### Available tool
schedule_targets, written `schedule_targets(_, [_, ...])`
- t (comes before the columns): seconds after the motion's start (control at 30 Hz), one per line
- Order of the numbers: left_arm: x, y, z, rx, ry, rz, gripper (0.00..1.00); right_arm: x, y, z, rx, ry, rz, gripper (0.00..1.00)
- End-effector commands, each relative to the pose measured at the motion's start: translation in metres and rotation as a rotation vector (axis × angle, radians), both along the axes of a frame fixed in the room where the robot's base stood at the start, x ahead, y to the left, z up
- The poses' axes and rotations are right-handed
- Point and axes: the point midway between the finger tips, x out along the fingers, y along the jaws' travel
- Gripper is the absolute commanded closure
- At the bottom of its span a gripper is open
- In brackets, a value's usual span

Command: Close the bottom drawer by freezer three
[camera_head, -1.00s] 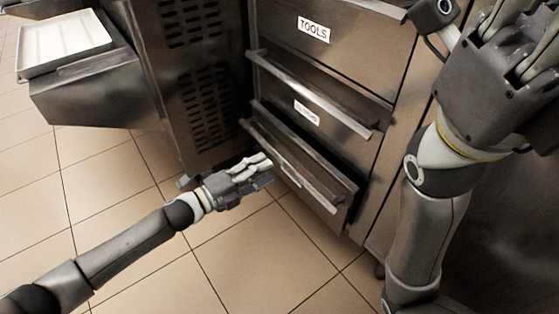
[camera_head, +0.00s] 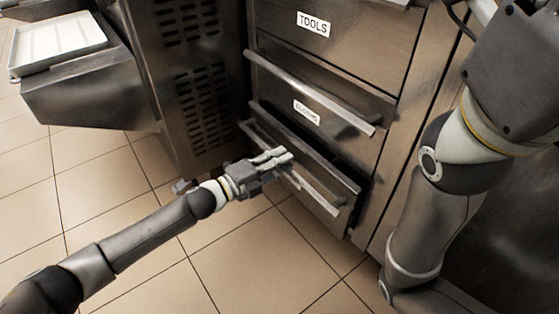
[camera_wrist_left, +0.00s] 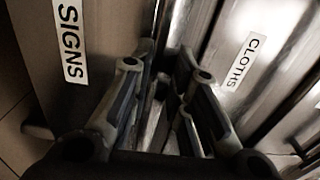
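The bottom drawer (camera_head: 322,205) is a steel drawer low in the cabinet and stands partly open, with a dark gap above its front. Its long bar handle (camera_head: 252,130) is partly hidden behind my left gripper (camera_head: 287,155). That gripper is at the drawer front, over the handle. In the left wrist view, its fingers (camera_wrist_left: 167,55) are spread apart with a bright strip between them; contact is unclear. A SIGNS label (camera_wrist_left: 70,42) and a CLOTHS label (camera_wrist_left: 242,60) flank the fingers.
Above are a middle drawer (camera_head: 340,135) with a bar handle and a TOOLS drawer (camera_head: 350,45). A vented steel unit (camera_head: 190,80) stands left of the drawers. A white tray (camera_head: 60,42) rests on a steel shelf at upper left. The tiled floor (camera_head: 250,255) before the drawers is clear.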

Motion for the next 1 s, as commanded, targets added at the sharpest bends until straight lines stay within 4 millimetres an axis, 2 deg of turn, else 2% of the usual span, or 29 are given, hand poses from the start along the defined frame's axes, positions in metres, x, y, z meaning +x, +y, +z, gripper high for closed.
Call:
schedule_targets(0.1, [0.0, 0.0, -0.001, 0.001, 0.001, 0.0, 1.0, 0.0, 0.0, 0.0, 0.0, 0.0, 0.0, 0.67])
schedule_targets(0.37, [0.001, -0.001, -0.001, 0.001, 0.001, 0.0, 1.0, 0.0, 0.0, 0.0, 0.0, 0.0, 0.0, 0.67])
schedule_targets(0.7, [0.025, -0.035, -0.001, 0.0, 0.001, 0.0, 1.0, 0.001, 0.0, -0.003, 0.0, 0.001, 0.0, 0.67])
schedule_targets(1.0, [0.027, -0.037, -0.001, 0.001, 0.002, 0.003, 1.0, 0.001, 0.0, -0.003, 0.0, 0.002, 0.0, 0.67])
